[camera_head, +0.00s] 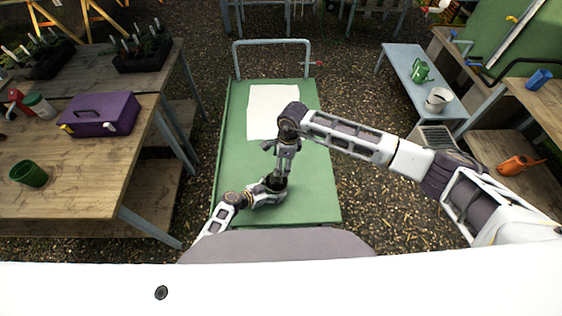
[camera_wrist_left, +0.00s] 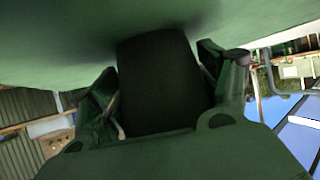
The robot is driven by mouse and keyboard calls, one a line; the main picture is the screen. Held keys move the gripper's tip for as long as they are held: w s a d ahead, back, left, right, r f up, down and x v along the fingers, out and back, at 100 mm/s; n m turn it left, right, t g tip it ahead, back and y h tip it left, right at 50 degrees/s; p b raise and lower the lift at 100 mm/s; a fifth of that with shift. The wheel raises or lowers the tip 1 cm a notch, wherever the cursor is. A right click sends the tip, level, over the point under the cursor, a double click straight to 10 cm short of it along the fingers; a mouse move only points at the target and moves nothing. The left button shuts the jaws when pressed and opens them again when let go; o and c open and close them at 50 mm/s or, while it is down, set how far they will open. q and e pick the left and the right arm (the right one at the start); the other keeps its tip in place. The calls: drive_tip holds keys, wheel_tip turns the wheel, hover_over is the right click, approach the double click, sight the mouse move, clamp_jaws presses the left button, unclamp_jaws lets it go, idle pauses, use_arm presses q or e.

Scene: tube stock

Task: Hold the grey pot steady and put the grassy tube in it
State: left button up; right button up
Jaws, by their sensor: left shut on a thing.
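The pot (camera_head: 272,182) stands on the green cart top and looks dark. In the left wrist view the dark pot (camera_wrist_left: 160,85) fills the space between both fingers. My left gripper (camera_head: 275,189) comes in low from the left and is shut on the pot; it also shows in the left wrist view (camera_wrist_left: 162,95). My right gripper (camera_head: 281,168) points down right above the pot's mouth. Its fingers are too small to tell open from shut. I cannot make out the grassy tube; it may be hidden at the right gripper or in the pot.
The green cart (camera_head: 231,130) has a handle at its far end and a white sheet (camera_head: 268,108) on it. A wooden table at left holds a purple toolbox (camera_head: 104,114) and a green pot (camera_head: 29,173). A blue-grey bench (camera_head: 405,68) stands at right.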

use_arm(q)
drive_tip(key=o, duration=0.8)
drive_tip(key=shift+a, duration=0.15)
drive_tip(key=shift+v, duration=5.85)
drive_tip(key=shift+s+r, duration=0.1)
